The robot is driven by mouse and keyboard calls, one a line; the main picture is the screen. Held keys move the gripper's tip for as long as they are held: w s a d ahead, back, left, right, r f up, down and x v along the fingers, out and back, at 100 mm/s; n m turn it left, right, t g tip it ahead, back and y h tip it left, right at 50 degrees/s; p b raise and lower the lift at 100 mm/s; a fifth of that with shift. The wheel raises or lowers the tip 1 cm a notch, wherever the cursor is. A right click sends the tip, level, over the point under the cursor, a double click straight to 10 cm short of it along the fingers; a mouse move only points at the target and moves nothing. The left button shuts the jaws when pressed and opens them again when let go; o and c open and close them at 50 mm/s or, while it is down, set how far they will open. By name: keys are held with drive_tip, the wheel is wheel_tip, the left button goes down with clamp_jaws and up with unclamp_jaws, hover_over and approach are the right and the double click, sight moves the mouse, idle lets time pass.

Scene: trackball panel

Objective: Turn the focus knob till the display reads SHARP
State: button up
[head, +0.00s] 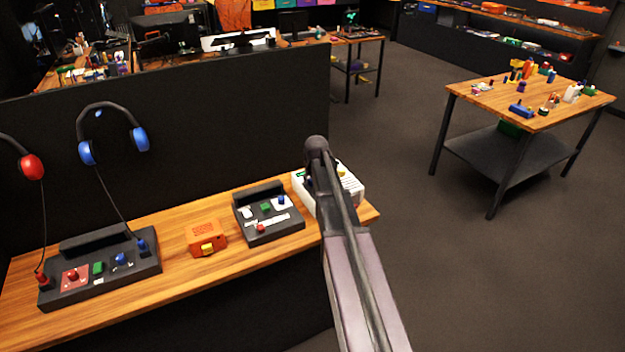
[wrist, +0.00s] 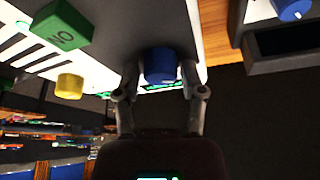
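The white panel (head: 353,184) stands at the right end of the bench, partly hidden behind my arm. In the wrist view a blue knob (wrist: 160,66) sits between the fingers of my gripper (wrist: 160,76). The fingers are apart, one on each side of the knob. A gap shows at the left finger; whether the right finger touches cannot be told. A green glow shows by the blue knob, but no display text is readable. No knob label is legible.
A dark control box (head: 268,232) stands left of the panel, then an orange box (head: 206,238) and a larger dark box (head: 100,277) with headphones (head: 107,120) above. A dark partition rises behind the bench (head: 190,292). The floor to the right is free up to another table (head: 470,92).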

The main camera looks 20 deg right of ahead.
drive_tip(key=shift+o, duration=0.3)
drive_tip(key=shift+n, duration=0.5)
drive_tip(key=shift+d+n+y, duration=0.1)
drive_tip(key=shift+n+y, duration=0.7)
drive_tip(key=shift+n, duration=0.8)
drive_tip(key=n+y, duration=0.1)
drive_tip(key=n, duration=0.1)
drive_tip(key=n+y, duration=0.1)
drive_tip(key=n, duration=0.2)
drive_tip(key=shift+w+d, duration=0.1)
drive_tip(key=p+v, duration=1.3)
drive_tip(key=v, duration=0.1)
drive_tip(key=s+a+f+m+g+h+b, duration=0.1)
drive_tip(key=s+a+f+b, duration=0.3)
drive_tip(key=s+a, duration=0.4)
drive_tip(key=s+a+f+m+g+h+b, duration=0.1)
drive_tip(key=s+a+f+m+b, duration=0.3)
drive_tip(key=s+a, duration=0.5)
drive_tip(key=a+f+g, duration=0.1)
drive_tip(key=a+f, duration=0.1)
drive_tip(key=a, duration=0.4)
drive_tip(key=shift+a+g+b, duration=0.35)
drive_tip(key=shift+g+b, duration=0.05)
drive_tip(key=shift+s, duration=0.1)
